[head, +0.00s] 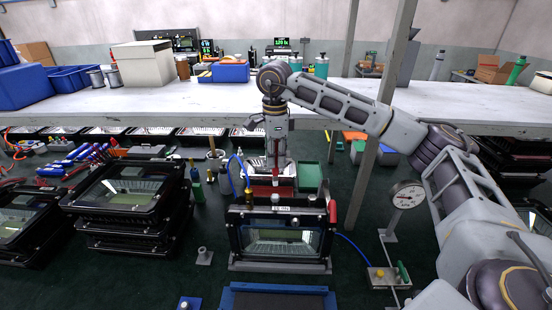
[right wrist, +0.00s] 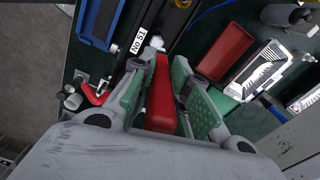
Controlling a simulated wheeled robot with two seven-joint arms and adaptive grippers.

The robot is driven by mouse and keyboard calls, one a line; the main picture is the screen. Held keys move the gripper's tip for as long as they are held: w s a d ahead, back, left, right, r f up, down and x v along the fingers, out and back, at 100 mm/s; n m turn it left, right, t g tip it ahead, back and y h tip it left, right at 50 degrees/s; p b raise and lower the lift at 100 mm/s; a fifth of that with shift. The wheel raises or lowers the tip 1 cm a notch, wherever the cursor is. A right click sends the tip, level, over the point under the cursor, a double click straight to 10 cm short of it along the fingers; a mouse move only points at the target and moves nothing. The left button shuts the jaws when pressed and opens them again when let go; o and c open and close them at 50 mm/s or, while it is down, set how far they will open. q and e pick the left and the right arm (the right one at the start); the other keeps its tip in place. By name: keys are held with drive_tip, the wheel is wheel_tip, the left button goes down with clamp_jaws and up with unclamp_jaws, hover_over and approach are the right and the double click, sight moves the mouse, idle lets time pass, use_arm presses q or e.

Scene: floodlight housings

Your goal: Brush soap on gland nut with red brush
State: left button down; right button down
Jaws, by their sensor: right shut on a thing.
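My right gripper (head: 276,168) points down above the floodlight housing (head: 280,240) that stands upright in the middle of the bench. It is shut on the red brush (right wrist: 162,95), whose handle lies between the green finger pads in the right wrist view. The brush's pale tip (right wrist: 156,42) is close to the housing's top edge, by the "No.51" label (right wrist: 138,40). I cannot tell whether it touches. A brass-coloured fitting (head: 249,197) stands at the top left of the housing in the head view; I cannot tell whether it is the gland nut. My left gripper is not in view.
Stacked housings (head: 125,198) stand to the left. A pressure gauge (head: 407,196) is at the right, with a blue hose near a small valve block (head: 383,277). A green tray (head: 309,177) and a red tray (right wrist: 225,52) lie behind the housing. A blue tray (head: 278,302) lies in front.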

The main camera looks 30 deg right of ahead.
drive_tip(key=shift+r+p, duration=1)
drive_tip(key=shift+r, duration=0.95)
